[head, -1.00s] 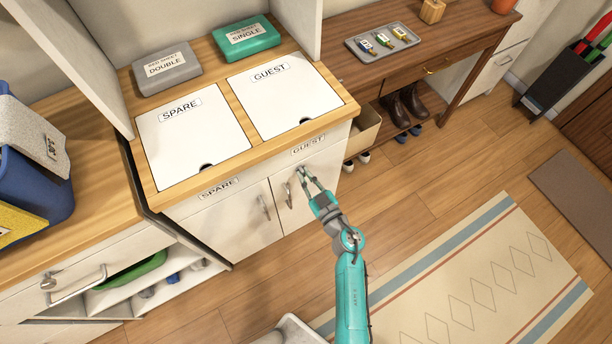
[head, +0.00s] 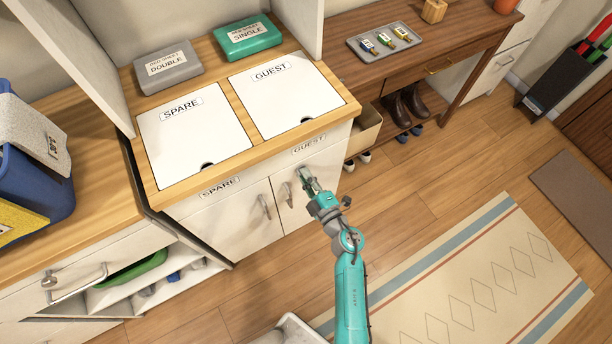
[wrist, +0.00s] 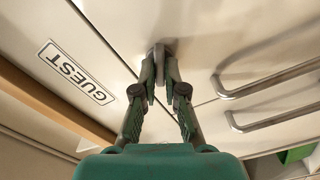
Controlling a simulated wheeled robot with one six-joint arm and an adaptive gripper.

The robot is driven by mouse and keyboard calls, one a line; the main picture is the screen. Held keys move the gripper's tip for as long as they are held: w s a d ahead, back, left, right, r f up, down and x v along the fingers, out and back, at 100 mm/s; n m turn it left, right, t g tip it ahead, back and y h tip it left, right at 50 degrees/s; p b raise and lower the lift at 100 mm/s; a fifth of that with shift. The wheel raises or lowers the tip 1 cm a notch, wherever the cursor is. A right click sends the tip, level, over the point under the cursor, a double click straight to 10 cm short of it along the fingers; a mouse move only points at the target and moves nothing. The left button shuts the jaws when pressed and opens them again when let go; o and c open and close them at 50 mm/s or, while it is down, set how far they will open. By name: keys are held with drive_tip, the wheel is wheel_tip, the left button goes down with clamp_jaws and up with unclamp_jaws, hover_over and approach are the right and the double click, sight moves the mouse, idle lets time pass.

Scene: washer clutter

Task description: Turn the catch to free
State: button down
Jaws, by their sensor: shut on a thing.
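The catch (wrist: 159,47) is a small grey metal piece on the white cabinet front, by the edge of the GUEST door (head: 307,207). My gripper (wrist: 160,70) is shut on it, with a green-and-grey finger on either side. The fingertips hide part of the catch, so its exact angle is hard to tell. In the head view my gripper (head: 304,173) reaches the upper part of the GUEST door, below the GUEST label (head: 309,144). The catch is mostly covered there.
The GUEST door's bar handle (head: 288,195) is just left of my gripper, and the SPARE door's handle (head: 264,207) is farther left. White SPARE (head: 195,135) and GUEST (head: 285,95) lids lie in the countertop.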

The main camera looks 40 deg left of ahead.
drive_tip(key=n, duration=0.5)
drive_tip(key=shift+f+n, duration=0.15)
drive_tip(key=shift+n, duration=0.15)
drive_tip(key=shift+s, duration=0.1)
idle(0.3)
drive_tip(key=c, duration=1.2)
unclamp_jaws()
drive_tip(key=shift+c, duration=0.2)
drive_tip(key=v, duration=1.2)
